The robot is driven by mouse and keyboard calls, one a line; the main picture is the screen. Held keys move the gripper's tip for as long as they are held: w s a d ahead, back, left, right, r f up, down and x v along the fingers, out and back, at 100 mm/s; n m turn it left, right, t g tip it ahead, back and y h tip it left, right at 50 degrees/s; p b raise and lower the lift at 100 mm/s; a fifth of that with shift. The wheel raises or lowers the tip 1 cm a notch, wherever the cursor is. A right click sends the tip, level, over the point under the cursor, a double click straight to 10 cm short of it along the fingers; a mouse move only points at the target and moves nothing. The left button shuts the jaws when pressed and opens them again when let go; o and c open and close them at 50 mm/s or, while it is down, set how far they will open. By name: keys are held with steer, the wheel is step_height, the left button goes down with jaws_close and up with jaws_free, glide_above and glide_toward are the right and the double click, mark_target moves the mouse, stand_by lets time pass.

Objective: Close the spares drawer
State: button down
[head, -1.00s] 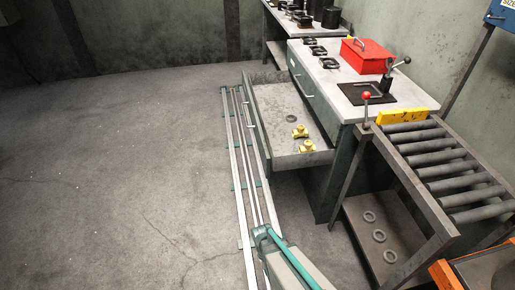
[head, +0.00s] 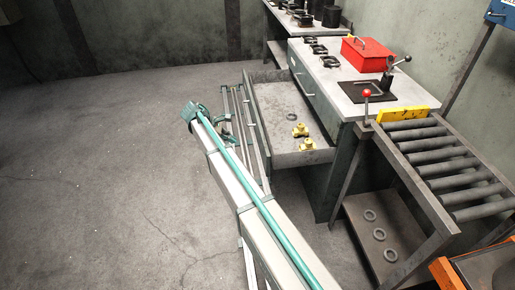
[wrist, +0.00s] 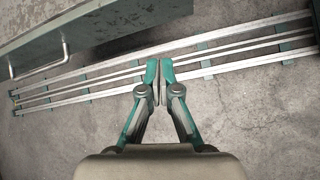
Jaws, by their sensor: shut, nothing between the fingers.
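The spares drawer (head: 277,95) stands pulled out of the grey workbench cabinet in the head view. It holds two yellow fittings (head: 300,130) and a dark ring (head: 291,116). Its front panel fills the upper left of the wrist view (wrist: 110,32), with a bar handle (wrist: 38,70) on it. My gripper (wrist: 157,82) is shut and empty, its fingertips together over the floor rails. It is apart from the drawer front, on the outer side. In the head view my arm partly hides the gripper.
Floor rails (wrist: 235,48) run alongside the drawer front. A roller table (head: 398,160) stands right of the cabinet. A red box (head: 366,54) and a lever (head: 388,80) are on the benchtop. The floor at left is clear.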

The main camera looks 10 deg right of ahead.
steer(key=d+f+n+p, duration=0.1)
steer(key=d+f, duration=0.2)
steer(key=d, duration=0.3)
steer(key=s+d+f+n+h+p, duration=0.1)
steer(key=d+f, duration=0.2)
steer(key=d, duration=0.3)
steer(key=shift+s+f+n+g, duration=0.15)
steer(key=shift+f+n+g, duration=0.05)
steer(key=shift+n+g, duration=0.2)
steer(key=shift+d, duration=0.1)
